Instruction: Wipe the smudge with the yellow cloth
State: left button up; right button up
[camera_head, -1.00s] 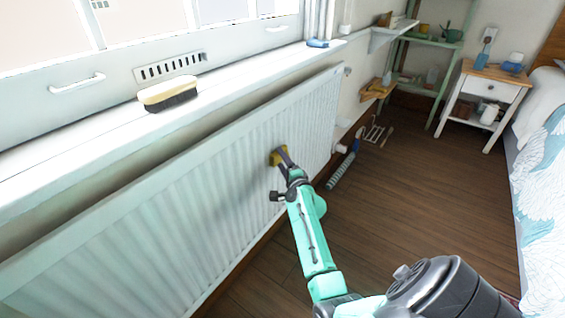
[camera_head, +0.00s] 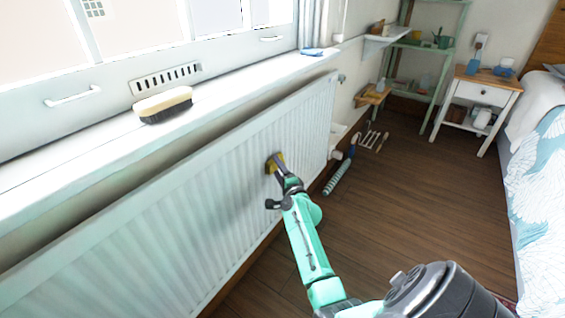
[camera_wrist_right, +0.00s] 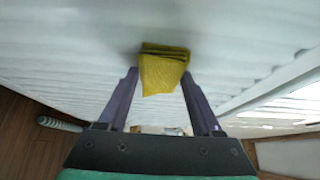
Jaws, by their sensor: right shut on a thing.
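My right gripper (camera_head: 279,168) is shut on the yellow cloth (camera_head: 271,164), which is at the front face of the white ribbed radiator (camera_head: 215,200). In the right wrist view the folded cloth (camera_wrist_right: 163,70) sits between the two fingertips, against or very close to the radiator face. I cannot tell for sure whether it touches. A faint grey shade shows on the radiator just left of the cloth in the head view; I cannot tell whether it is the smudge or a shadow. My left gripper is not in view.
A brush (camera_head: 163,105) and a blue item (camera_head: 312,52) lie on the windowsill (camera_head: 90,150) above the radiator. A blue-and-grey striped tool (camera_head: 340,172) lies on the floor past the radiator. A nightstand (camera_head: 483,92) and bed stand at the right. The wooden floor between is clear.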

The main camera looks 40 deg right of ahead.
jog(key=shift+a, duration=0.25)
jog(key=shift+s+d+f, duration=0.1)
jog(key=shift+s, duration=0.15)
jog(key=shift+s+d, duration=0.25)
jog(key=shift+s, duration=0.55)
jog(key=shift+s+d, duration=0.3)
jog(key=shift+s, duration=0.55)
jog(key=shift+s+d, duration=0.25)
jog(key=shift+s, duration=0.55)
jog(key=shift+s+d, duration=0.25)
jog(key=shift+s, duration=0.5)
jog(key=shift+s+d, duration=0.25)
jog(key=shift+s, duration=0.45)
